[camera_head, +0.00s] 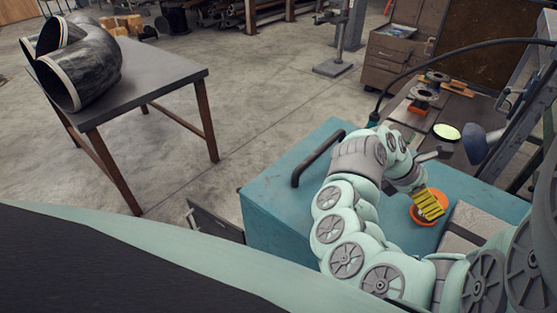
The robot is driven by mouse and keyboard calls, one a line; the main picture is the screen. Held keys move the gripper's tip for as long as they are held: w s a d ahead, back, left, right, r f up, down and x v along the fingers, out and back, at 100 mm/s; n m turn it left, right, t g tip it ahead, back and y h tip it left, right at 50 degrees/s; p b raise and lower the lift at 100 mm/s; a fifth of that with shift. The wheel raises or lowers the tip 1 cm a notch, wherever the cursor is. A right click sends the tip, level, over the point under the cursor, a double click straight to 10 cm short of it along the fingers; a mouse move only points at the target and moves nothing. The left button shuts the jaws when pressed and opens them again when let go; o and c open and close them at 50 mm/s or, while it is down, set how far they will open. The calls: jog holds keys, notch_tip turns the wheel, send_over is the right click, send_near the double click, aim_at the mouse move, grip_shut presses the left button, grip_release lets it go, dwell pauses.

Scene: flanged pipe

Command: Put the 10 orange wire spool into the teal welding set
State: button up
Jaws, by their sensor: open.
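The teal welding set (290,200) is a large box with a dark handle, standing in the lower middle. An orange round thing (415,216), which looks like the wire spool, is on its top surface toward the right. My gripper (430,207), with yellow ribbed fingers, points down right over the orange spool and hides part of it. It is open. I cannot tell whether the fingers touch the spool.
A light grey flat piece (474,226) lies right of the spool. A workbench (452,106) with metal parts stands behind, with a black cable arching above. A metal table (150,75) with big pipe bends (85,65) stands at left. The concrete floor between is clear.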

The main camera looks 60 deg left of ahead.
aim_at(416, 214)
jog(key=shift+w+d+f+p, duration=0.35)
jog(key=shift+w+d+p, duration=0.05)
jog(key=shift+p, duration=0.55)
jog(key=p+x, duration=0.2)
jog(key=shift+w+f, duration=0.15)
jog(key=shift+f, duration=0.15)
jog(key=shift+x, duration=0.8)
jog(key=shift+f, duration=0.1)
jog(key=c, duration=1.3)
jog(key=shift+r, duration=0.25)
